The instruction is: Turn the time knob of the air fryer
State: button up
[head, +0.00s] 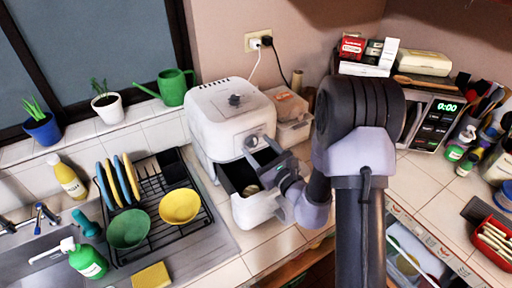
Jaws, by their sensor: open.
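The white air fryer (222,125) stands on the tiled counter in the middle of the head view. A dark knob (235,100) sits on its sloping top, and a round grey knob (251,142) sits on its front. I cannot tell which one is the time knob. Its drawer (256,208) is pulled out, with a dark inside and a small round pale thing in it. My gripper (262,160) is open in front of the air fryer, above the drawer and close to the front knob. Whether it touches the knob is unclear. My arm comes in from the right.
A drying rack (150,240) with plates and bowls stands to the left, beside the sink. Plastic containers (290,107) are right behind the air fryer. A microwave (436,125) with boxes on top stands to the right. Some bare counter (425,185) lies right of my arm.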

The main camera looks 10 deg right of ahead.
jog(key=shift+x, duration=0.8)
grip_shut()
jog(key=shift+m, duration=0.3)
jog(key=m+p, duration=0.3)
jog(key=m, duration=0.1)
jog(key=shift+d+r+m, duration=0.1)
jog(key=shift+m, duration=0.2)
jog(key=shift+m+p, duration=1)
jog(key=shift+m, duration=0.9)
jog(key=shift+d, duration=0.1)
grip_release()
